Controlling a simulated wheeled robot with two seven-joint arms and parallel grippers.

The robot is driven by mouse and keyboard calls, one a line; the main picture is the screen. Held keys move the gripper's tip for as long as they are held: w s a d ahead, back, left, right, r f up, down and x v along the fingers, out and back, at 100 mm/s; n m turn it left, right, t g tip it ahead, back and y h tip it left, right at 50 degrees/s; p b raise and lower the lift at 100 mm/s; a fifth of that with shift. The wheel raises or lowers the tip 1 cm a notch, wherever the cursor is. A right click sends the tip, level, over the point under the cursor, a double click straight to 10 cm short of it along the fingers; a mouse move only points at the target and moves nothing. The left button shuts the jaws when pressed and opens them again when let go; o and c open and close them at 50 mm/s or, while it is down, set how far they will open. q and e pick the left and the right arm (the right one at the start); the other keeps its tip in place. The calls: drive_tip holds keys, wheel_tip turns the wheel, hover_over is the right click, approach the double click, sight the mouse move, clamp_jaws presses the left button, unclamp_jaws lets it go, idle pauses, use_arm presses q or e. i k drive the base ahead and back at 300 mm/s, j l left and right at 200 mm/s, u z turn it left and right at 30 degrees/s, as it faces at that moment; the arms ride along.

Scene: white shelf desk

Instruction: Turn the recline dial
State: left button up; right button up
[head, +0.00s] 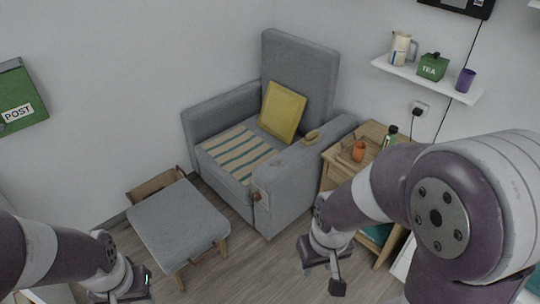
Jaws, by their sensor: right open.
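A grey armchair (290,190) stands against the back wall.
A grey footstool (178,222) stands left of the dial. A wooden side table (338,170) with an orange cup (358,151) stands right of the chair. Bare floor lies between footstool and chair.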

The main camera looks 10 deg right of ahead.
sight(255, 196)
drive_tip(key=i+l+z, duration=0.1)
drive_tip(key=i, duration=0.5)
drive_tip(key=i+l+z, duration=0.1)
drive_tip(key=i, duration=0.5)
drive_tip(key=l, duration=0.1)
